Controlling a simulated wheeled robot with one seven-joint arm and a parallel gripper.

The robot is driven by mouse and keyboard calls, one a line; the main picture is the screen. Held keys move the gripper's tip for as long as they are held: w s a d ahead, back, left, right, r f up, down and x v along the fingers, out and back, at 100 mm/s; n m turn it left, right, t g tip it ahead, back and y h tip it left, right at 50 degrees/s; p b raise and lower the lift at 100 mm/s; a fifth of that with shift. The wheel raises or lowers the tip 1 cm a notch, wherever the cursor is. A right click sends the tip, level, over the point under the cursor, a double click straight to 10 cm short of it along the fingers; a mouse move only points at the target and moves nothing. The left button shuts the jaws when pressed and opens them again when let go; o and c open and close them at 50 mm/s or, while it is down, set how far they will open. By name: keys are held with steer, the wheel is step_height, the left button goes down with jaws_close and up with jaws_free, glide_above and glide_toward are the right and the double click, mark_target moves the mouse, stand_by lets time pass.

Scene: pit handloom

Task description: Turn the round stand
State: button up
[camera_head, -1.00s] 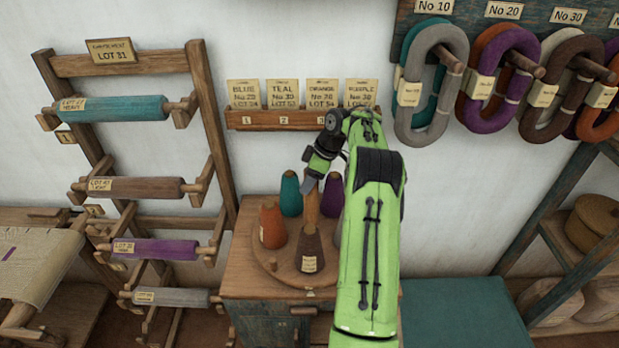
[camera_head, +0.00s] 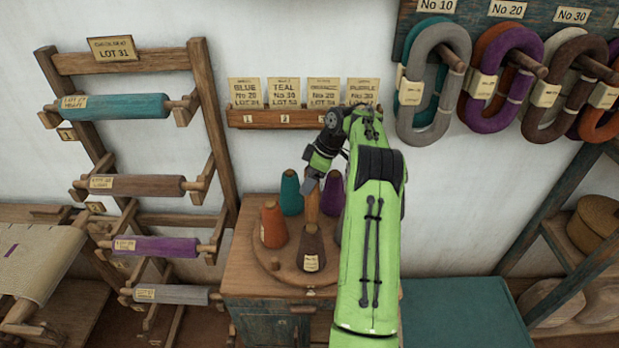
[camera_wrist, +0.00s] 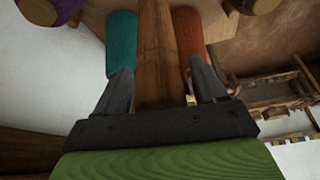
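The round stand (camera_head: 262,252) is a wooden disc on a small cabinet. It carries teal (camera_head: 291,194), orange (camera_head: 273,226), purple (camera_head: 333,193) and brown (camera_head: 311,250) yarn cones around a wooden centre post (camera_head: 312,208). My arm hides its right side. My gripper (camera_head: 310,185) is at the upper part of the post. The teal cone (camera_wrist: 121,42) and orange cone (camera_wrist: 188,30) appear beyond the fingers.
The cabinet (camera_head: 240,285) stands against the wall below a card rack (camera_head: 270,118). A wooden roller rack (camera_head: 205,120) is at left and yarn hanks (camera_head: 500,80) hang at upper right. A teal-topped bench (camera_head: 455,310) and shelf (camera_head: 560,240) stand at right.

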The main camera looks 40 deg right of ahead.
steer(key=p+v, duration=0.1)
steer(key=v, duration=1.4)
steer(key=shift+r, duration=0.35)
steer(key=shift+s+d, duration=0.1)
